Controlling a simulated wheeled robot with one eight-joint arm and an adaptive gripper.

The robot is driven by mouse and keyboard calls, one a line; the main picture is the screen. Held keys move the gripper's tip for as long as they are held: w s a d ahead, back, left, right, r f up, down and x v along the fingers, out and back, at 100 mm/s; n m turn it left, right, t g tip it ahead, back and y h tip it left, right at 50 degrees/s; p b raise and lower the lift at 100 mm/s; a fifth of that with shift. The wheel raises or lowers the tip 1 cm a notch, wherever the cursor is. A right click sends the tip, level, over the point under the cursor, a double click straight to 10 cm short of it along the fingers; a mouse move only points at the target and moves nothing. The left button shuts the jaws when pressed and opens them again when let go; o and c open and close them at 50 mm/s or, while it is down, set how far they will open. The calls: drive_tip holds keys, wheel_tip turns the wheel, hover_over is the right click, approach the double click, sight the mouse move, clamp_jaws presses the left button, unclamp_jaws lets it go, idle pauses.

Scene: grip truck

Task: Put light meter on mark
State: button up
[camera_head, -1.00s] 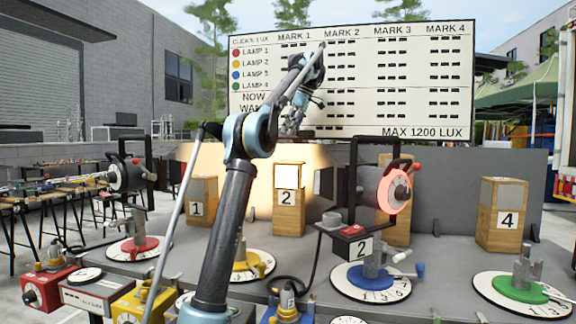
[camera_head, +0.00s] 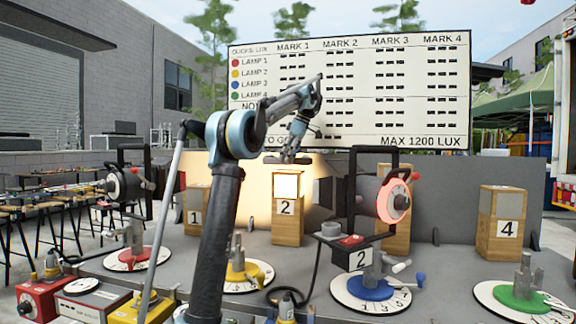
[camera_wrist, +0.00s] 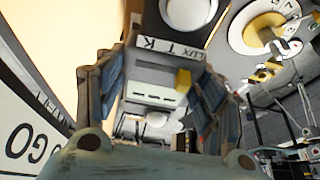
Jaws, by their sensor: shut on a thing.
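My gripper (camera_head: 292,157) hangs just above the wooden block marked 2 (camera_head: 287,222), with its fingers pointing down. In the wrist view its two blue-padded fingers (camera_wrist: 160,90) are shut on the light meter (camera_wrist: 152,75), a grey box with a LUX label, a yellow part and a white dome. In the head view the meter is too small to make out clearly. Block 2 has a brightly lit pale upper face. Other wooden blocks are marked 1 (camera_head: 199,212) and 4 (camera_head: 502,225); another, behind the lamp (camera_head: 385,190), is mostly hidden.
The lamp with the glowing red-orange rim stands over the blue-centred dial (camera_head: 372,302), right of block 2. Another lamp (camera_head: 128,184) is at left. Yellow (camera_head: 252,278) and green (camera_head: 500,300) dials lie on the grey table. The lux board (camera_head: 350,90) stands behind.

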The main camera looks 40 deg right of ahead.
drive_tip(key=shift+f, duration=1.25)
drive_tip(key=o, duration=1.4)
drive_tip(key=shift+f, duration=0.1)
drive_tip(key=v, duration=1.1)
drive_tip(key=shift+d+r, duration=0.1)
drive_tip(key=shift+r, duration=0.1)
drive_tip(key=shift+s+r, duration=0.2)
drive_tip(key=shift+r, duration=0.1)
